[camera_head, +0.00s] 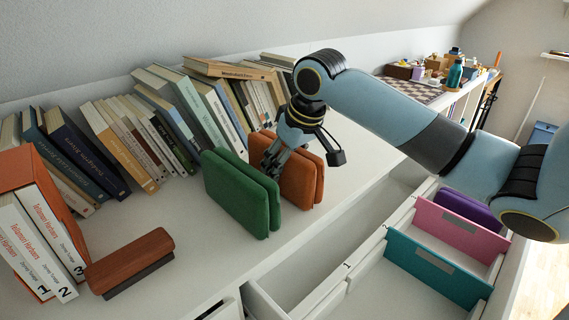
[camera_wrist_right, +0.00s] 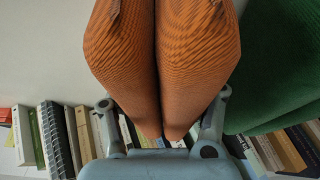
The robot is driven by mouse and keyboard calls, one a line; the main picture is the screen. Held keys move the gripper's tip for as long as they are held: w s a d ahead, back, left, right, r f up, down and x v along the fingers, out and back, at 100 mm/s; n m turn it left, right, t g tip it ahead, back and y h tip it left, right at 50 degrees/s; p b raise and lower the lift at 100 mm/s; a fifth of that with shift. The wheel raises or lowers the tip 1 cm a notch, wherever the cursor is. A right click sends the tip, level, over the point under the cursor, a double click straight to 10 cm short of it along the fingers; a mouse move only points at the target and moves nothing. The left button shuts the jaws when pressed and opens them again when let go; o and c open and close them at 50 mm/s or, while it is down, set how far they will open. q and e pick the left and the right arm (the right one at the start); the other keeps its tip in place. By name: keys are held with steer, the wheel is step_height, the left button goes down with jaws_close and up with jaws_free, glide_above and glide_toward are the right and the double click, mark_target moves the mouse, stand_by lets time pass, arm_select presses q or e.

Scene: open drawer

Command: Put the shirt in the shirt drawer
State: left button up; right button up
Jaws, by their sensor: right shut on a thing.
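An orange folded shirt (camera_head: 300,180) stands upright on the white shelf top. A green folded shirt (camera_head: 238,195) stands to its left, close beside it. My right gripper (camera_head: 271,163) comes down over the orange shirt and is shut on it. In the right wrist view the orange shirt (camera_wrist_right: 175,60) sits between the two fingers, with the green shirt (camera_wrist_right: 280,70) at the right. An open white drawer (camera_head: 375,215) lies to the right and below the shelf top. A second open drawer beside it has a teal panel (camera_head: 425,272). My left gripper is not in view.
Rows of books (camera_head: 150,135) lean against the wall behind. A wooden-backed brush (camera_head: 130,262) and an orange book box (camera_head: 40,170) stand at the left. Pink (camera_head: 460,230) and purple (camera_head: 468,207) panels show by the drawers. A chessboard (camera_head: 412,90) lies far back.

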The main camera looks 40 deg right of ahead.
steer(key=shift+f, duration=0.1)
steer(key=o, duration=1.3)
steer(key=shift+c, duration=0.2)
